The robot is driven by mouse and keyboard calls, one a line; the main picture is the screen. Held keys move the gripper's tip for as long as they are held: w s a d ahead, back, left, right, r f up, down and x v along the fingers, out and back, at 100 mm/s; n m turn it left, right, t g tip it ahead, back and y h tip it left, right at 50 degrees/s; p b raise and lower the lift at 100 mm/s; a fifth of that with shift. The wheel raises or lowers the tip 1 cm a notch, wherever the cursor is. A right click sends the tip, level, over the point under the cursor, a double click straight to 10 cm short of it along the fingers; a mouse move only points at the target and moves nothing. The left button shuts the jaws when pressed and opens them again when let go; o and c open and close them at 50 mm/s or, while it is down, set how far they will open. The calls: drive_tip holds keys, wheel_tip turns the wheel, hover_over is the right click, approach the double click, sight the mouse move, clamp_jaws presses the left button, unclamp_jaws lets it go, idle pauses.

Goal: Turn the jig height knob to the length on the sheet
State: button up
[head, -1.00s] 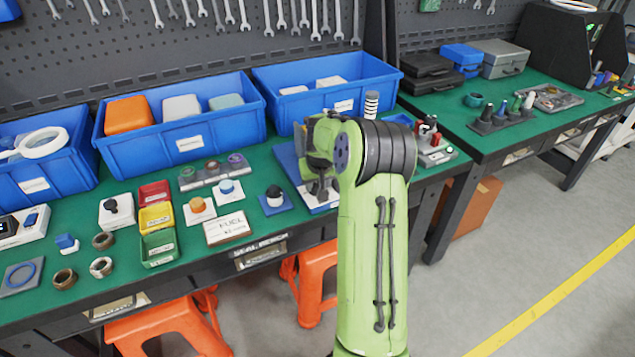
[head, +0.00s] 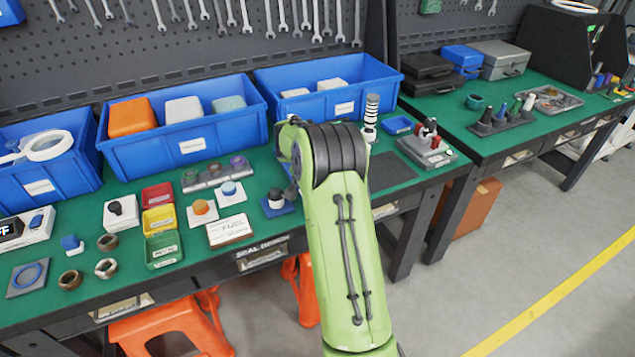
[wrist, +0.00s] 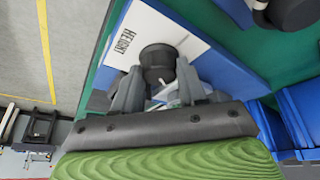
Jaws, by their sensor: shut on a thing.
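The height knob (wrist: 158,57) is dark and round, on a white plate marked HEIGHT (wrist: 128,38) fixed to the blue jig base (wrist: 222,68). It shows in the wrist view, with a light mark on its face. My gripper (wrist: 158,82) has one grey finger on either side of the knob and is shut on it. In the head view my green arm hides the gripper, the knob and most of the jig. A white card (head: 230,231) with print that reads like FUEL lies on the bench left of my arm; its smaller line is not legible.
A small knob on a blue base (head: 278,203) stands close left of my arm. A black-and-white striped post (head: 371,115) and a grey fixture (head: 428,148) stand to the right. Blue bins (head: 185,135) line the back. A dark mat (head: 392,172) right of my arm is clear.

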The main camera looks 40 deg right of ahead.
drive_tip(key=m+p, duration=0.1)
drive_tip(key=m+g, duration=0.1)
drive_tip(key=m, duration=0.1)
drive_tip(key=shift+w+r+m+p, duration=0.15)
drive_tip(key=shift+m+p, duration=0.15)
drive_tip(key=shift+p, duration=0.1)
drive_tip(key=shift+w+m+g+p, duration=0.1)
drive_tip(key=shift+m+g+p, duration=0.85)
drive_tip(key=shift+m, duration=0.75)
drive_tip(key=o, duration=1)
drive_tip(key=shift+o, duration=0.2)
